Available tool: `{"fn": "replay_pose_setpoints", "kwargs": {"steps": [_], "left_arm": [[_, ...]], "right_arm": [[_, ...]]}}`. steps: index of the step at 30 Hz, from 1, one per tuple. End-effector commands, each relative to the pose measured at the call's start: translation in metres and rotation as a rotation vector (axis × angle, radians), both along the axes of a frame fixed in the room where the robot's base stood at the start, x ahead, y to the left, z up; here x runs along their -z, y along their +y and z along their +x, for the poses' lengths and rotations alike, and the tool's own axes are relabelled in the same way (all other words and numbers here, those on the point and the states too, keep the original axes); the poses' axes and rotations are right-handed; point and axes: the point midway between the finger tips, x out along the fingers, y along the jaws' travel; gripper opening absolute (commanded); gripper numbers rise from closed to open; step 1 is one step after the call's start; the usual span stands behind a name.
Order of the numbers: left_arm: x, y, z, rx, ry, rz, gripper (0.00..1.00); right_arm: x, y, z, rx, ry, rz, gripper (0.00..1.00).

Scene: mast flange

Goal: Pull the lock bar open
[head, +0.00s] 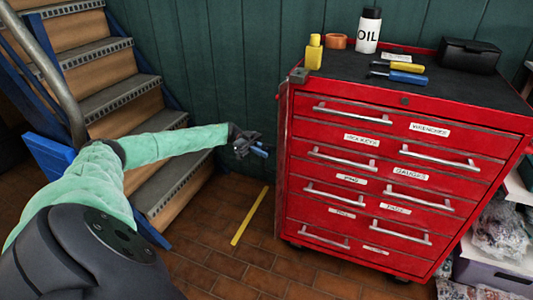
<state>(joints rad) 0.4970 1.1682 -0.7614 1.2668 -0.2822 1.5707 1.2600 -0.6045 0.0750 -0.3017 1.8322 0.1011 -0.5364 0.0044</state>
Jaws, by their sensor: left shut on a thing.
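The red tool cabinet (390,120) stands right of centre, its labelled drawers shut. A narrow upright bar (282,160), seemingly the lock bar, runs down the cabinet's left front edge and does not cross the drawer fronts. My left gripper (257,147) is just left of this bar at upper-drawer height. It is shut on a small blue thing (260,151), which I cannot identify clearly. A gap shows between the gripper and the bar. My right gripper is out of view.
On the cabinet top are a yellow bottle (314,52), an orange tape roll (337,41), a white oil bottle (368,30), pliers (398,76) and a black case (468,55). Stairs (150,90) rise at left.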

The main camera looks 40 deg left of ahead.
Motion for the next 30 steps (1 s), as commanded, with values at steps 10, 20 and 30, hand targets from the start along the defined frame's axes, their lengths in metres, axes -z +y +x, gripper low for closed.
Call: {"fn": "replay_pose_setpoints", "kwargs": {"steps": [10,20,30], "left_arm": [[0.001,0.0,0.0,0.0,0.001,0.001,0.26],[0.0,0.001,0.0,0.0,0.0,0.0,0.33],[0.001,0.042,0.0,-0.002,-0.001,0.0,0.33]], "right_arm": [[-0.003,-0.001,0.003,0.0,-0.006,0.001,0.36],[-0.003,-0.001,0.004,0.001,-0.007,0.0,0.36],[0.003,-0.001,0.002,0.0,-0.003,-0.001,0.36]]}}
